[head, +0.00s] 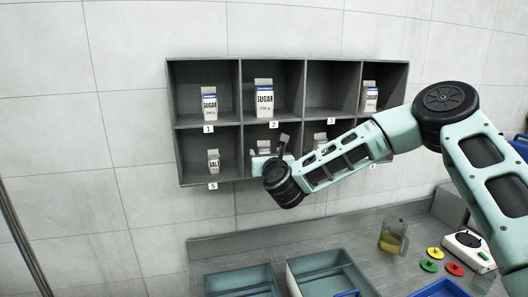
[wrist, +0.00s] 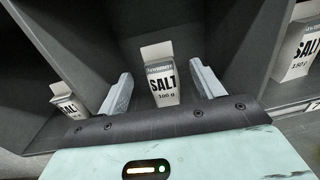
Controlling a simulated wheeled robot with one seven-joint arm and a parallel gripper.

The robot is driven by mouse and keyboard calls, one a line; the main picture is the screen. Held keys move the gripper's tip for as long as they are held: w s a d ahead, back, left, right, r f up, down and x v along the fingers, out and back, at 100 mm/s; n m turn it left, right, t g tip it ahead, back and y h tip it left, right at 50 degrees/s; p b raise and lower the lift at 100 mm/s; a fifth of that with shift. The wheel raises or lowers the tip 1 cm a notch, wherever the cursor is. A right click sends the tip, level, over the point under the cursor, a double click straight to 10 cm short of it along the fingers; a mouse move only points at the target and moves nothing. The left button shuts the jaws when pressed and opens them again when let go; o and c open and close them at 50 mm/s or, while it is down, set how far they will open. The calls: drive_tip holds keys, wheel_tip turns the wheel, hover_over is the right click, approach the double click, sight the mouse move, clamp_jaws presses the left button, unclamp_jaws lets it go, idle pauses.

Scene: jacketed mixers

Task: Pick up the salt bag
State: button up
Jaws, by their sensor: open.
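A salt bag (wrist: 162,82), white with black SALT lettering and "100 g", stands upright in a shelf compartment in the wrist view. In the head view this bag (head: 264,147) is mostly hidden behind my gripper (head: 270,148). My gripper (wrist: 160,90) is open in the wrist view, one finger on each side of the bag. Another salt bag (head: 213,160) stands in compartment 5. A larger salt bag (wrist: 296,50), marked 150 g, is in the compartment to the right.
The grey shelf (head: 240,125) has two rows of compartments with dividers close beside my gripper. Sugar bags (head: 209,104) stand in the upper row. Below are blue trays (head: 320,270), a jug (head: 392,236), a scale (head: 468,248) and coloured discs (head: 429,266).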

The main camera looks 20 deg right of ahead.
sight(263, 146)
drive_tip(key=shift+w+r+p, duration=0.25)
drive_tip(key=shift+w+p, duration=0.3)
drive_tip(key=shift+w, duration=0.5)
drive_tip(key=shift+w+d+f, duration=0.1)
drive_tip(key=shift+w+f, duration=0.1)
drive_tip(key=shift+w, duration=0.1)
drive_tip(key=shift+c, duration=0.4)
drive_tip(key=c, duration=1)
drive_tip(key=shift+s+r+b, duration=0.15)
drive_tip(key=shift+r+b, duration=0.05)
drive_tip(key=shift+b, duration=0.6)
